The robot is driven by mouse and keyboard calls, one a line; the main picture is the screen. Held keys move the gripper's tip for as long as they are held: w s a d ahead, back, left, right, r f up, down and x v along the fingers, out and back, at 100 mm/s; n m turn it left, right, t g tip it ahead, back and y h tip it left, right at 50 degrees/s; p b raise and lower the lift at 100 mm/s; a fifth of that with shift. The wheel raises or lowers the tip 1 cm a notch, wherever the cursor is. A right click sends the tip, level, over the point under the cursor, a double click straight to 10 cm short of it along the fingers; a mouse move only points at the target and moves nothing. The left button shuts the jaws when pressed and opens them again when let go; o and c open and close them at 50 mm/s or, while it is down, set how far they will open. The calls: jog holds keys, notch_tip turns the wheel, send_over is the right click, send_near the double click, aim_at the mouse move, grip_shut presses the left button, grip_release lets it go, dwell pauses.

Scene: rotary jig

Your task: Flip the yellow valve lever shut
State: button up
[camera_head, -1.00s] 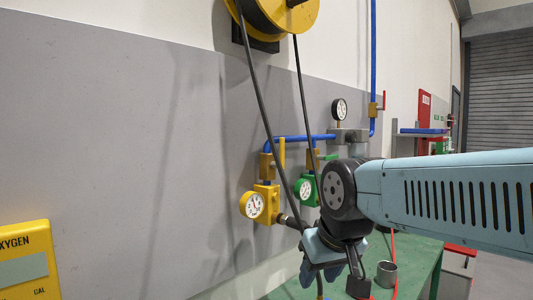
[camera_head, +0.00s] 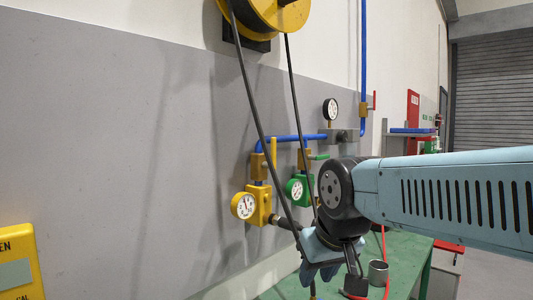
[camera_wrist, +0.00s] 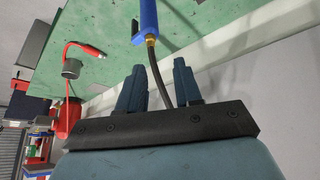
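The yellow valve lever (camera_head: 274,152) stands upright beside a brass-coloured valve (camera_head: 258,166) on the blue pipe, above the yellow regulator (camera_head: 260,204) with its white gauge. My gripper (camera_head: 322,272) is low and to the right of the lever, well apart from it, pointing down near the green table; my wrist partly hides it. In the wrist view my gripper (camera_wrist: 160,85) has its two fingers apart. A dark hose (camera_wrist: 158,77) with a brass end and blue handle (camera_wrist: 145,20) runs across the gap; I cannot tell whether it touches the fingers. The lever is not visible there.
A green lever (camera_head: 318,157) and green regulator (camera_head: 298,190) sit just right of the yellow ones. Dark hose (camera_head: 258,110) loops from the yellow reel (camera_head: 265,15) down past the valves. A metal cup (camera_head: 378,273) stands on the green table (camera_head: 410,255).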

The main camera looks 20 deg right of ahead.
jog(key=shift+w+r+n+g+h, duration=0.2)
jog(key=shift+n+g+h, duration=0.1)
jog(key=shift+h, duration=0.1)
jog(key=shift+c, duration=1.4)
jog(key=shift+w+r+n+g+h, duration=0.25)
jog(key=shift+n+g+h, duration=0.15)
jog(key=shift+h, duration=0.1)
jog(key=shift+c, duration=0.8)
jog(key=w+r+h, duration=0.1)
jog(key=w+r+n+h, duration=0.1)
jog(key=r+h, duration=0.1)
jog(key=w+a+r+n+g+h, duration=0.1)
jog(key=h, duration=0.1)
jog(key=shift+w+r, duration=0.15)
jog(key=shift+w, duration=0.2)
grip_shut()
jog(key=w+a+r+n+t+h, duration=0.1)
jog(key=w+a+r+t+h, duration=0.2)
jog(key=a+r, duration=0.4)
jog(key=w+a+r+n+t+h, duration=0.1)
jog(key=w+a+r+t+h, duration=0.1)
jog(key=w+a+r+h, duration=0.3)
jog(key=w+a+r, duration=0.2)
jog(key=a+r, duration=0.1)
jog(key=r, duration=0.1)
jog(key=shift+a+n+t+h, duration=0.2)
jog(key=shift+n+t+h, duration=0.1)
jog(key=shift+t+h, duration=0.1)
